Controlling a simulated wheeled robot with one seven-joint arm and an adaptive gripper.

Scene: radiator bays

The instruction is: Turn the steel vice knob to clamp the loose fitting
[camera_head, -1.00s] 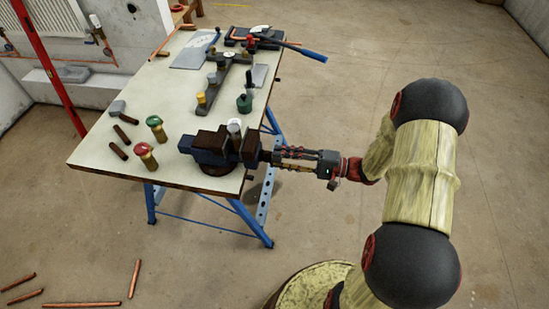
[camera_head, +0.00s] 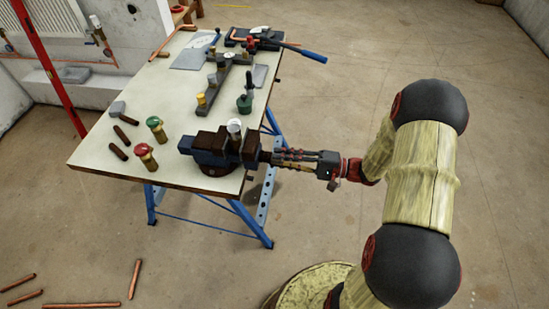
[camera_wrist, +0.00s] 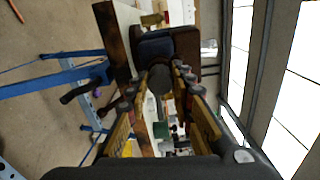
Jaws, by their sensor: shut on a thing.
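The bench vice (camera_head: 208,150), dark blue with brown jaws, stands at the front right corner of the workbench. A pale, silvery fitting (camera_head: 234,126) stands upright at its jaws; whether both jaws touch it I cannot tell. My gripper (camera_head: 268,156) reaches in level from the right and is shut on the vice knob at the vice's right end. In the wrist view the dark round knob (camera_wrist: 159,80) sits between my two fingers, in front of the blue vice body (camera_wrist: 153,47). In the head view my fingers mostly hide the knob.
The workbench (camera_head: 185,95) holds red-topped and green-topped fittings (camera_head: 150,140), a hammer-like tool, a manifold bar (camera_head: 224,80) and a blue-handled bender (camera_head: 300,50). Its blue legs (camera_head: 250,220) stand below my gripper. Copper pipes (camera_head: 135,278) lie on the floor. Floor to the right is clear.

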